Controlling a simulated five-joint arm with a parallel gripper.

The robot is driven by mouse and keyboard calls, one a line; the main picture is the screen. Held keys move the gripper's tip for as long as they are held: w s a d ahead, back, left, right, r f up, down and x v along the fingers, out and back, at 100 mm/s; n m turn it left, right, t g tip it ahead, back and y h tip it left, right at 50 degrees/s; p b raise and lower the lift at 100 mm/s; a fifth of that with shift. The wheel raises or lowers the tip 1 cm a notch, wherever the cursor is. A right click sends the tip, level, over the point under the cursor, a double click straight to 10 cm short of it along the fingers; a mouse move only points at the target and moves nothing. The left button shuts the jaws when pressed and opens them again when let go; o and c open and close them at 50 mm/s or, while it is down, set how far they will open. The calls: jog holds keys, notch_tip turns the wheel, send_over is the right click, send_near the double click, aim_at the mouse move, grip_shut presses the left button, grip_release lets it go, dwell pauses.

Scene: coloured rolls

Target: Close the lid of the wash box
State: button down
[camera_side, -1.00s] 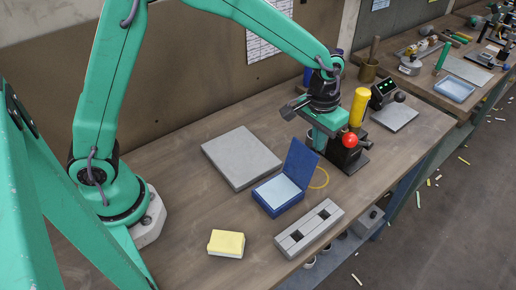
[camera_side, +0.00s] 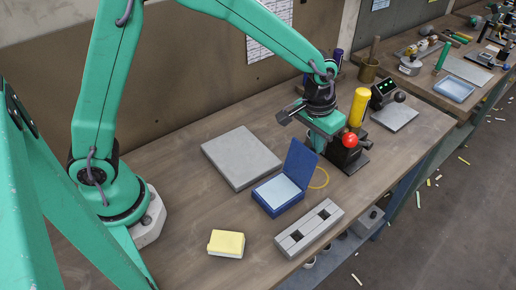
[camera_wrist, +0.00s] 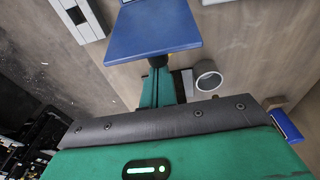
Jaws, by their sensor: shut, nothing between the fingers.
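The wash box (camera_side: 268,203) is a blue open box with a pale inside, on the bench. Its blue lid (camera_side: 299,160) stands raised and tilted along the back right edge. In the wrist view the lid (camera_wrist: 152,30) fills the top middle. My gripper (camera_side: 315,143) is just behind the lid, on the side away from the box. It is shut and empty. In the wrist view my gripper (camera_wrist: 158,62) has its dark tips at the lid's near edge, partly hidden. I cannot tell whether they touch the lid.
A grey slab (camera_side: 240,157) lies left of the box. A yellow block (camera_side: 226,243) and a grey block with two square holes (camera_side: 309,230) lie in front. A black device with a red ball (camera_side: 350,140) and a yellow cylinder (camera_side: 358,107) stand close right of my gripper.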

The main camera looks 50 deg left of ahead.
aim_at(306, 147)
jog(key=shift+s+r, duration=0.1)
jog(key=shift+s, duration=0.05)
jog(key=shift+s+r+t, duration=0.25)
jog(key=shift+s+t, duration=0.15)
jog(key=shift+s+r, duration=0.25)
jog(key=shift+s, duration=0.45)
jog(key=shift+s+r, duration=0.2)
jog(key=shift+s, duration=0.5)
jog(key=shift+s+r+h, duration=0.15)
jog(key=shift+s+h, duration=0.15)
jog(key=shift+s, duration=1.75)
jog(key=shift+r, duration=0.75)
